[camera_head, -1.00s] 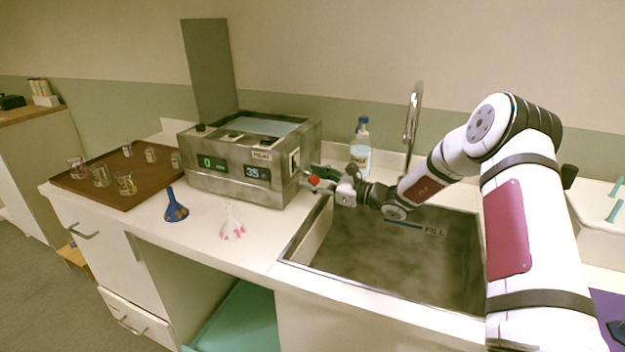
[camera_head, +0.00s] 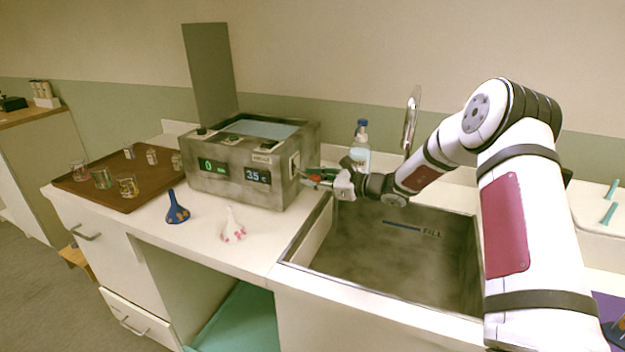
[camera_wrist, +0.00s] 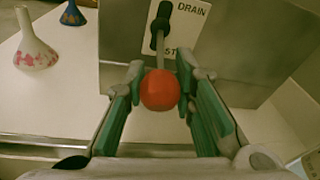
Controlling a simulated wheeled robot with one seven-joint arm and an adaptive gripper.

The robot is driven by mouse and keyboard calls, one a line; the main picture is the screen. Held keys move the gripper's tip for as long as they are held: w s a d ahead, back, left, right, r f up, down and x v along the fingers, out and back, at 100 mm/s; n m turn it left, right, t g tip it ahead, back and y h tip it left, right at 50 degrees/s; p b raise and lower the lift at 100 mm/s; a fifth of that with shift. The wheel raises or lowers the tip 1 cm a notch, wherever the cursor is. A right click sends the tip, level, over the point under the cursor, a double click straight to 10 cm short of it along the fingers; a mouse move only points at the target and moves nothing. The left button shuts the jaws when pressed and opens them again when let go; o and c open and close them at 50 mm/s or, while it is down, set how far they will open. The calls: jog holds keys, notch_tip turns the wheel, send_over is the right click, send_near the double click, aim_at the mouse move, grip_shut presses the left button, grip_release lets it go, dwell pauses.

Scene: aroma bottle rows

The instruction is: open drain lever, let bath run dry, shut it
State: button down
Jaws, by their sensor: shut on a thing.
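The metal water bath (camera_head: 232,181) stands on the counter with its lid up, and water (camera_head: 262,128) shows in its open top. Its front displays read 0 and 35. In the wrist view the drain lever (camera_wrist: 160,52) is a dark pivot and metal rod with a red ball knob (camera_wrist: 159,90), beside a plate (camera_wrist: 189,24) marked DRAIN. My gripper (camera_wrist: 160,92) is shut on the red knob, with green finger pads on both sides. In the head view my gripper (camera_head: 318,178) is at the bath's right side, above the sink's left edge, and mostly hides the lever.
The sink (camera_head: 385,262), marked FILL, lies right of the bath below my arm. A bottle with a blue cap (camera_head: 360,150) stands behind my gripper. Blue (camera_head: 176,208) and white (camera_head: 232,226) flasks stand in front of the bath. A brown tray (camera_head: 120,200) with several glasses is left.

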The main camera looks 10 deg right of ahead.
jog(key=shift+s+d+r+g+h, duration=0.1)
jog(key=shift+r+g+h, duration=0.3)
jog(key=c, duration=1.3)
grip_release()
jog(key=v, duration=1.2)
